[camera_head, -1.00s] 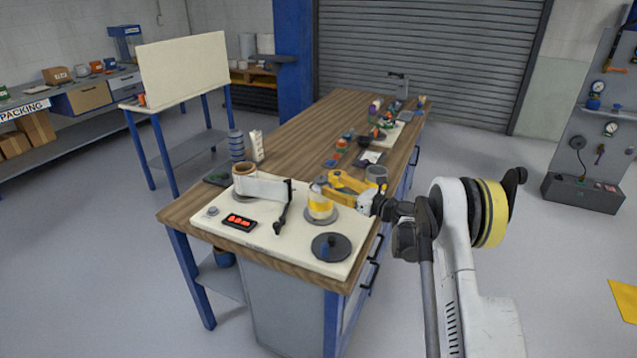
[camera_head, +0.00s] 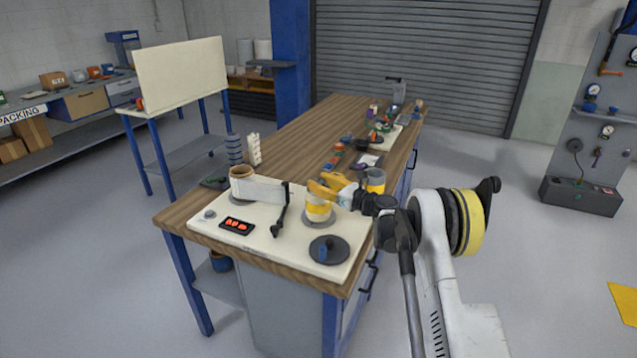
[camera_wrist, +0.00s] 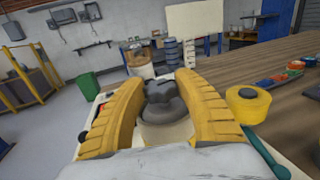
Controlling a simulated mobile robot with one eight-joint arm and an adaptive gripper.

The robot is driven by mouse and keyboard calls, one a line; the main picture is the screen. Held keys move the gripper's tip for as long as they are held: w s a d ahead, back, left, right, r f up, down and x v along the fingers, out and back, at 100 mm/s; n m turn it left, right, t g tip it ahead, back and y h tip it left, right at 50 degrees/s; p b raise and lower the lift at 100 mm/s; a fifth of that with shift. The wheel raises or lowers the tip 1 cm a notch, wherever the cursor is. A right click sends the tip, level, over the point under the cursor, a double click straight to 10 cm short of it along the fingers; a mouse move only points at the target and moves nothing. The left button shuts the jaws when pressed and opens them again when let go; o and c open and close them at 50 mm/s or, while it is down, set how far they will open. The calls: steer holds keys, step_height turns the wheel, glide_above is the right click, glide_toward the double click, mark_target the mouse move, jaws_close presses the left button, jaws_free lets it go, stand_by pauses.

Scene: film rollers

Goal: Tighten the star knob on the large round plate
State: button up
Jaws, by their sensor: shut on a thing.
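A grey lobed star knob (camera_wrist: 163,92) sits between my gripper's yellow fingers in the wrist view, above a pale round hub. My gripper (camera_wrist: 165,86) is shut on it. In the head view my gripper (camera_head: 322,187) is at the top of a yellow-and-white roll (camera_head: 318,209), and its fingers hide the knob there. That roll stands on a grey round plate (camera_head: 320,226), mostly covered by it.
A white strip runs from a brown-rimmed roll (camera_head: 242,172) towards the yellow one. A black lever (camera_head: 281,222) and a red display (camera_head: 237,225) are on the cream board (camera_head: 265,252). A yellow-and-grey roll (camera_head: 375,181) stands close behind my wrist. Small items lie farther along the bench.

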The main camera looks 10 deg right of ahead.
steer(key=m+t+h, duration=0.1)
steer(key=m+h, duration=0.1)
steer(key=h, duration=0.1)
steer(key=m+t+h+b, duration=0.1)
steer(key=m+t+h, duration=0.1)
steer(key=h, duration=0.1)
steer(key=shift+a+m+h, duration=0.15)
steer(key=shift+m+h, duration=0.15)
steer(key=shift+m, duration=0.1)
steer(key=m+h, duration=0.2)
steer(key=h, duration=0.1)
steer(key=m+h+b, duration=0.1)
steer(key=m+h, duration=0.1)
steer(key=h, duration=0.2)
steer(key=shift+t+b, duration=0.3)
steer(key=m+g+h, duration=0.1)
steer(key=m+h, duration=0.2)
steer(key=h, duration=0.1)
steer(key=m+g+h, duration=0.2)
steer(key=m+h, duration=0.1)
steer(key=h, duration=0.1)
steer(key=shift+b, duration=0.4)
steer(key=shift+m+g+h+b, duration=0.3)
steer(key=shift+m+g+h, duration=1.85)
steer(key=shift+g, duration=0.35)
steer(key=shift+d+g+h, duration=0.2)
steer(key=shift+g+h, duration=0.05)
steer(key=shift+g, duration=0.05)
steer(key=o, duration=1.2)
